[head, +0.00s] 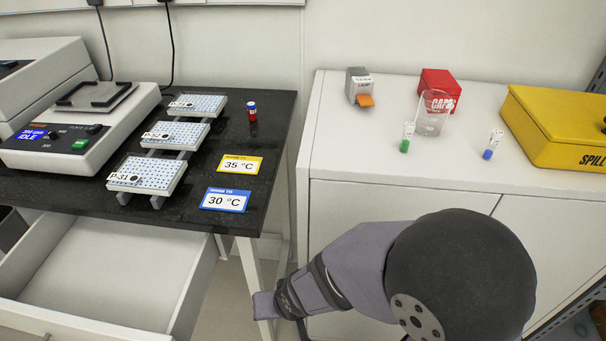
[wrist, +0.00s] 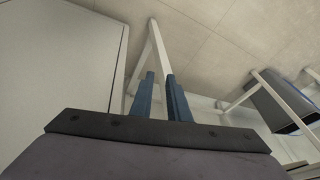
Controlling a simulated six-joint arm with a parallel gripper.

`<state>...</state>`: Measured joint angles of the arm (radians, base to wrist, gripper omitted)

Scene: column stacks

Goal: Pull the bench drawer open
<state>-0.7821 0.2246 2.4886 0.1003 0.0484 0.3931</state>
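The bench drawer (head: 182,292) is white and stands pulled out from under the dark bench top at the lower left of the head view. Its visible inside is empty, and its front is partly cut off by the picture's bottom edge. In the head view my arm reaches down to the right of the drawer, apart from it, and my fingertips cannot be made out. In the wrist view my gripper (wrist: 160,76) shows two blue fingers with a gap between them and nothing held. A white leg (wrist: 157,48) shows beyond the fingers.
A white cabinet (head: 400,205) stands right, holding boxes, a glass and vials. Open floor (head: 225,290) lies between bench and cabinet.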

